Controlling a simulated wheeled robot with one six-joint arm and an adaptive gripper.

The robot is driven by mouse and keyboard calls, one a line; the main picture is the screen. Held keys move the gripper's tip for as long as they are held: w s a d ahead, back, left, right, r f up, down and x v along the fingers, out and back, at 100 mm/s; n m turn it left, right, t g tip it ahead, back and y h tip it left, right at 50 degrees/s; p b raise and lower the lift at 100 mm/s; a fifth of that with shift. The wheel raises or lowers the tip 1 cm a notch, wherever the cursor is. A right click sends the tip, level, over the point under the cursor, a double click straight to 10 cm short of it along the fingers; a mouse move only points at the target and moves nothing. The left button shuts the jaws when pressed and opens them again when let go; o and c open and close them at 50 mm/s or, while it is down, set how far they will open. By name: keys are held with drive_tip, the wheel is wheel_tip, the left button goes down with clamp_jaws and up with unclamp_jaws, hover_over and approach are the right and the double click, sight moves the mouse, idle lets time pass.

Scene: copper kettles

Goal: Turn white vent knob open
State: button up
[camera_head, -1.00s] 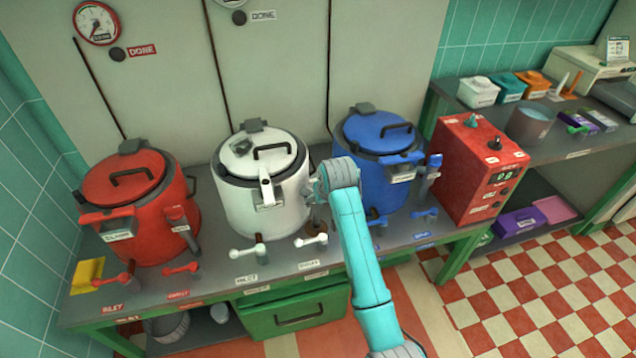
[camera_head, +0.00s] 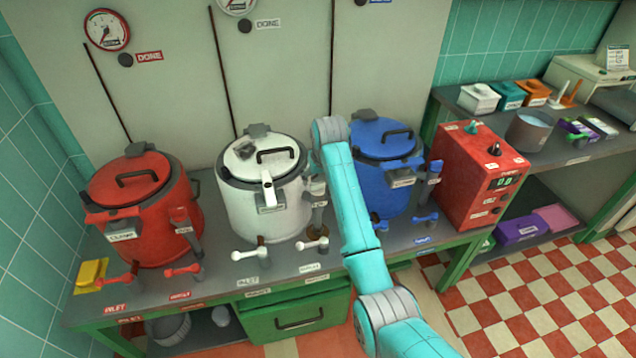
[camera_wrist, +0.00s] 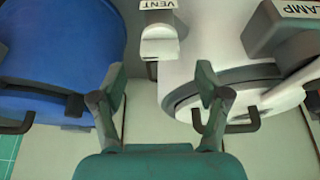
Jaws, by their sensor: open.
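The white vent knob (camera_wrist: 160,42) shows at the top middle of the wrist view, below its upside-down VENT label (camera_wrist: 160,4). In the head view the white kettle's vent post (camera_head: 317,188) stands at the kettle's right side, partly behind my arm. The white kettle (camera_head: 262,205) has its lid down. My gripper (camera_wrist: 160,82) is open and empty. Its two fingers are spread left and right of the knob's line, and the knob appears just past the fingertips, not held. In the head view my gripper is hidden behind my arm.
The blue kettle (camera_head: 383,165) is close on the right of the vent post; the red kettle (camera_head: 140,215) is at the left. White inlet (camera_head: 250,252) and outlet (camera_head: 312,244) taps stand in front. A red control box (camera_head: 475,180) is at the right.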

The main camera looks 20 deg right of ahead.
sight(318, 183)
drive_tip(key=shift+x, duration=2)
drive_tip(key=c, duration=1.2)
